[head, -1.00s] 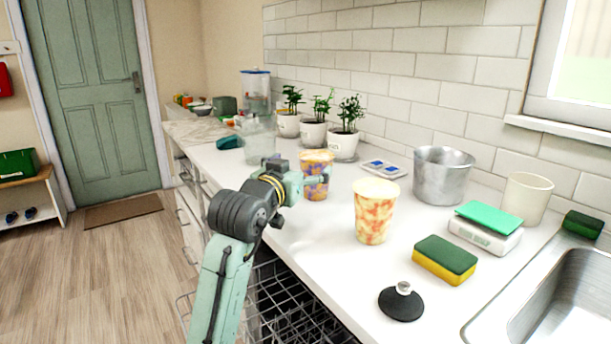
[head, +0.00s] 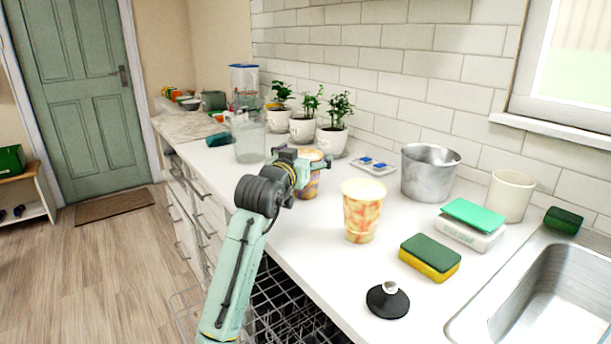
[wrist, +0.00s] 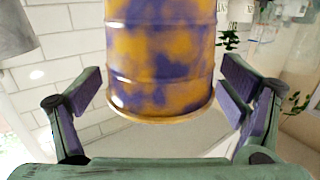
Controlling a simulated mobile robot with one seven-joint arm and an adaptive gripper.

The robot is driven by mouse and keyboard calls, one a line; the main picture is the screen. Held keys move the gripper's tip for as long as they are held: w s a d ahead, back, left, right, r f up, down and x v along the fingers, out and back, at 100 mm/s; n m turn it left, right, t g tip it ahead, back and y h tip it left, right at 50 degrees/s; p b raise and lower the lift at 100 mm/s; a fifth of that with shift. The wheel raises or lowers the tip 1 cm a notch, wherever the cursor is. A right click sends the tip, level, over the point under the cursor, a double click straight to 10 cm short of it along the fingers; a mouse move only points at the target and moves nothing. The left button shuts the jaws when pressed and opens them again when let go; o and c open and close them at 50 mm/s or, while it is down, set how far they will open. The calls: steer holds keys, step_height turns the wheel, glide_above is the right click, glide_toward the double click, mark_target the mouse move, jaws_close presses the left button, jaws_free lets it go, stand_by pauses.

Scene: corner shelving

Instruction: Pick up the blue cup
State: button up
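The blue cup, patterned in blue-purple and orange (head: 311,187), stands upright on the white counter, partly hidden behind my gripper in the head view. In the wrist view the cup (wrist: 160,55) fills the upper middle, between the two fingers. My gripper (head: 309,161) is at the upper part of the cup. Its fingers are spread, one on each side, with a visible gap between each finger and the cup. The lower part of the cup shows below the gripper in the head view.
A cream and orange cup (head: 362,215) stands close by to the right. A clear pitcher (head: 249,140) and potted plants (head: 333,139) are behind and left. A metal pot (head: 428,175), scale (head: 468,230), sponge (head: 428,262) and black stopper (head: 388,301) are to the right.

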steer(key=c, duration=0.9)
